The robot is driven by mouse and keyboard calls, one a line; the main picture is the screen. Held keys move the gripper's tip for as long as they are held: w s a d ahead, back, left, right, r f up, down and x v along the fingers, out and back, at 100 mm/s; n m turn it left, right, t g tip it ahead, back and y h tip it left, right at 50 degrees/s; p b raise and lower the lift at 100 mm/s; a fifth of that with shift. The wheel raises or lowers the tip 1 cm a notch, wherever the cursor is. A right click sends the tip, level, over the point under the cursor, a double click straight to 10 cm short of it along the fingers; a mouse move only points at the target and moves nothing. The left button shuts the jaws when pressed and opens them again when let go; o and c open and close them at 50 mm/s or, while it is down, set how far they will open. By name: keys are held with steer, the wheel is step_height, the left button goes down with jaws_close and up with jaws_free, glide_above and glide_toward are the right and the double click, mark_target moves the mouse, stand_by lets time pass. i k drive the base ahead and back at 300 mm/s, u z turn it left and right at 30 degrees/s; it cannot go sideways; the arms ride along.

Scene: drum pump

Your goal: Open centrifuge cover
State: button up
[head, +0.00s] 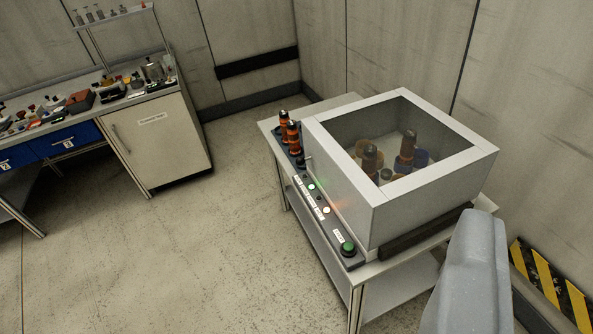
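The centrifuge (345,190) is a grey box on a metal table at the right of the head view. Its cover (398,185) has a light frame around a clear window and looks shut. Through the window I see dark-topped vials and orange and blue holders. A control strip on its front left side carries a green button (348,248) and several small lights, one white and one reddish. A grey rounded part at the bottom right looks like my own arm. My gripper's fingers are not in view.
Orange and black vials (289,132) stand in a rack at the table's (268,126) far left end. A workbench with tools and a white cabinet (158,140) stands at the left back. Walls close in behind the centrifuge. The floor (180,250) between is clear.

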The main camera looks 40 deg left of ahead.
mark_target(465, 159)
steer(key=k, duration=1.15)
steer(key=u, duration=0.75)
steer(key=i, duration=2.15)
steer(key=z, duration=0.8)
